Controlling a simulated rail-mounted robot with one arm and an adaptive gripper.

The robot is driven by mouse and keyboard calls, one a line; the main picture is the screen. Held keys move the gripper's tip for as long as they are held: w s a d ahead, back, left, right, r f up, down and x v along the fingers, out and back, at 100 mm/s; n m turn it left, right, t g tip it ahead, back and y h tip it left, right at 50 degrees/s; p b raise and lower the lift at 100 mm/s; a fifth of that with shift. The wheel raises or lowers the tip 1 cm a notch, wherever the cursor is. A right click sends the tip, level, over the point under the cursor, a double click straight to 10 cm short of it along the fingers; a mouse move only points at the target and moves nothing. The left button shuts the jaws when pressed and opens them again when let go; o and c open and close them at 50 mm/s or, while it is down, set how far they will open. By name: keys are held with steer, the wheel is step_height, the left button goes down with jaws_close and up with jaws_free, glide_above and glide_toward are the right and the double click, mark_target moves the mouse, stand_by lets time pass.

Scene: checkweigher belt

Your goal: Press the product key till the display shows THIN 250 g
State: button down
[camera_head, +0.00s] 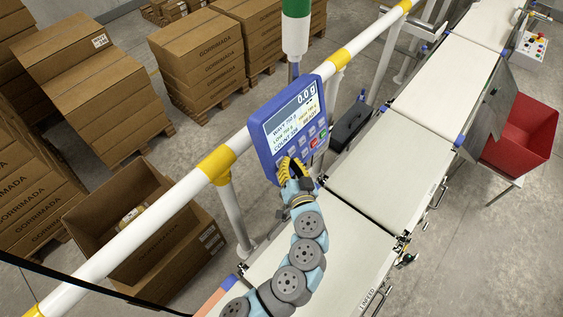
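The checkweigher's blue control panel (290,125) is fixed at the white rail in the middle of the view. Its display (291,113) shows 0.0 g at the top. Smaller lines below seem to include a product name with a weight, a low limit, a count and READY; the product line is too small to read surely. The keypad (312,133) has several grey keys, a red key and a green key. My gripper (291,170), with yellow fingers, is at the panel's lower left and hides the keys there. I cannot tell whether it touches a key.
The pale conveyor belt (380,175) runs from the lower middle to the upper right and looks empty. A red bin (522,135) stands right of it. The white and yellow rail (150,222) crosses left of the belt. Stacked cartons (90,85) and an open carton (85,232) stand beyond it.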

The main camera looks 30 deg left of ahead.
stand_by(0.4)
steer(key=shift+s+d+r+b, duration=0.15)
steer(key=shift+d+b, duration=0.1)
steer(key=shift+d, duration=0.15)
steer(key=shift+d+r+b, duration=0.1)
steer(key=shift+d+b, duration=0.1)
steer(key=shift+d, duration=0.2)
steer(key=shift+s+d+r+b, duration=0.25)
steer(key=shift+d+b, duration=0.3)
steer(key=shift+d, duration=0.4)
steer(key=shift+s+d+r+b, duration=0.1)
steer(key=shift+d+r+b, duration=0.2)
steer(key=shift+d+b, duration=0.45)
steer(key=shift+s+d+r+b, duration=0.25)
steer(key=shift+d+b, duration=0.1)
steer(key=shift+d, duration=0.75)
steer(key=shift+w+d, duration=0.1)
